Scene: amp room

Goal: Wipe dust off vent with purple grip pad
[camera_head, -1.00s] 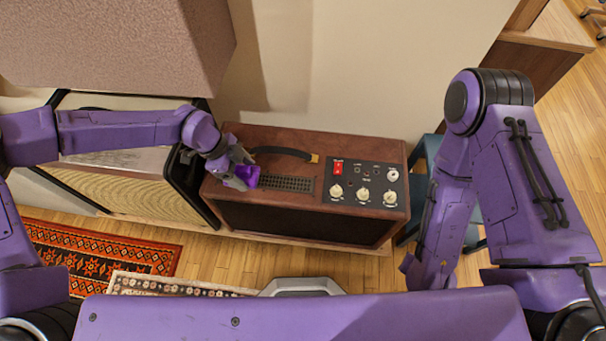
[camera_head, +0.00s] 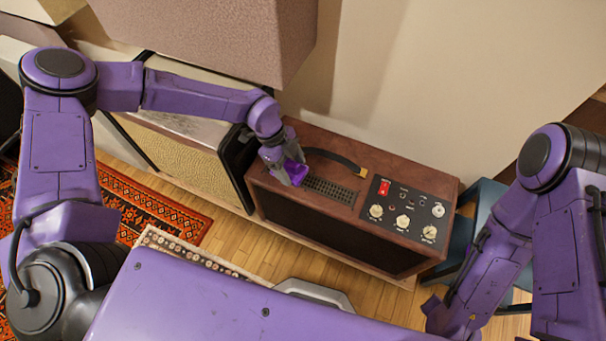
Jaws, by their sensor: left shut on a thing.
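The vent (camera_head: 329,190) is a dark rectangular grille in the top of a brown amplifier (camera_head: 300,133). No dust can be made out on it at this size. My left gripper (camera_head: 290,177) is over the left end of the amplifier top, just left of the vent. It is shut on the purple grip pad (camera_head: 295,172), which sits low by the amplifier top; I cannot tell whether it touches. My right gripper (camera_head: 437,318) hangs at the lower right, away from the amplifier, and its fingers are not clear.
A black handle (camera_head: 334,156) arches behind the vent. A control panel (camera_head: 408,208) with knobs and a red switch is to its right. A cream speaker cabinet (camera_head: 180,150) stands left, a large box (camera_head: 215,40) above. A blue chair (camera_head: 461,240) stands right.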

